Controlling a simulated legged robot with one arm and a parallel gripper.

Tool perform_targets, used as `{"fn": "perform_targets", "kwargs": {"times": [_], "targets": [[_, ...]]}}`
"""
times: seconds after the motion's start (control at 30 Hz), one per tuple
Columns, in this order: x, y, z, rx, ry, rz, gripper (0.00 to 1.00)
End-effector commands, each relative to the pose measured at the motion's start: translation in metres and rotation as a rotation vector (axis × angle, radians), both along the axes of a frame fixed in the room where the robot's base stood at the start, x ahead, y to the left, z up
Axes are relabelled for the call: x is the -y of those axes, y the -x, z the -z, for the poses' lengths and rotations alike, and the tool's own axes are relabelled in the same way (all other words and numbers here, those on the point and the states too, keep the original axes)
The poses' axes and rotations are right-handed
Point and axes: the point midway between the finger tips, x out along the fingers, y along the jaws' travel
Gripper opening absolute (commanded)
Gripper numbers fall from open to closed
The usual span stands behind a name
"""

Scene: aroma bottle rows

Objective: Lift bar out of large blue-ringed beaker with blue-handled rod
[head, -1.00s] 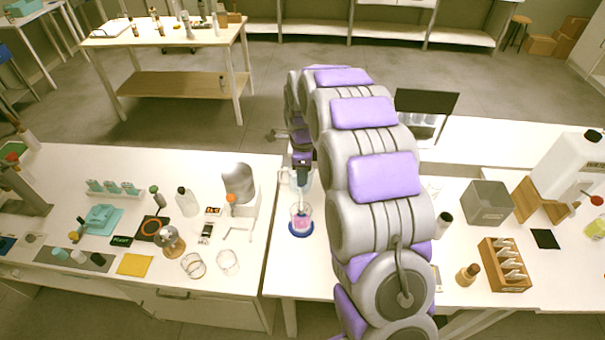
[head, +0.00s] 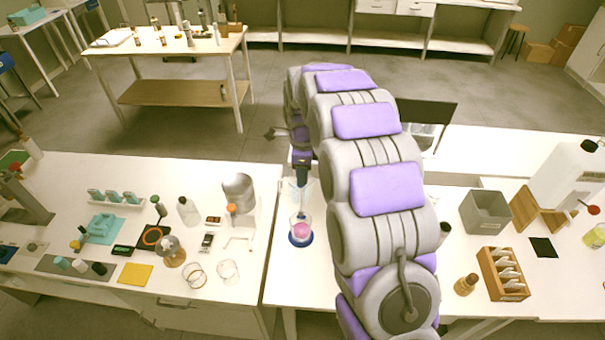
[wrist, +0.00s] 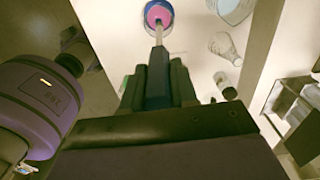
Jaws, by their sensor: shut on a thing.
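The blue-ringed beaker (head: 301,229) holds pink contents and stands on the white bench, left of my arm. It also shows at the top of the wrist view (wrist: 158,14). My gripper (wrist: 157,88) is shut on the dark blue handle of the rod (wrist: 158,72). The rod's pale thin shaft points toward the beaker, and its far end overlaps the pink contents in the wrist view. I cannot tell how deep the tip is. In the head view the blue handle (head: 302,173) is above the beaker. I cannot make out the bar.
Glassware, including a clear beaker (head: 228,270), and a yellow pad (head: 136,274) lie on the left bench. A grey box (head: 486,211) and a wooden rack (head: 503,273) are right of my arm. In the wrist view, a flask (wrist: 223,46) lies right of the rod.

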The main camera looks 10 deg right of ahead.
Motion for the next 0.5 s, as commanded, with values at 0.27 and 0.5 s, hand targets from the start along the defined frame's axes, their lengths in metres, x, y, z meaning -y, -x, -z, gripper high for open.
{"fn": "perform_targets", "kwargs": {"times": [0.27, 0.5], "targets": [[0.000, 0.000, -0.014, 0.000, 0.000, 0.000, 0.03], [0.000, 0.001, -0.024, -0.002, 0.000, 0.000, 0.03]]}}
